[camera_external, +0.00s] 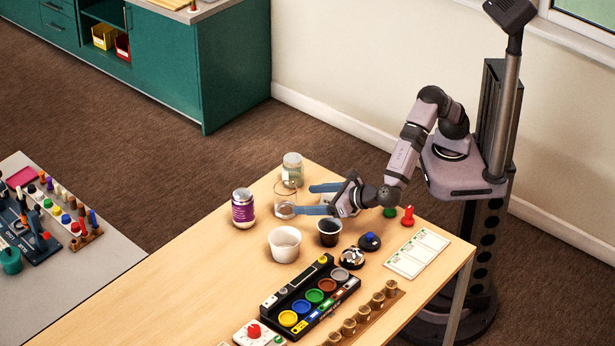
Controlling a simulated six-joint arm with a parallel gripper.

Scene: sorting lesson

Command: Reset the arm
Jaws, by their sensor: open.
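My gripper (303,199) is open, its two blue fingers pointing left, low over the wooden table (190,275). A clear glass (285,193) stands at the fingertips; I cannot tell whether they touch it or whether it is partly between them. Nothing is clearly held. My arm reaches left from its column at the table's right end, with the wrist bent low over the table.
Near the gripper stand a purple-labelled jar (243,208), a pale-lidded jar (292,169), a white cup (284,244) and a dark cup (329,233). The table's left part is clear.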

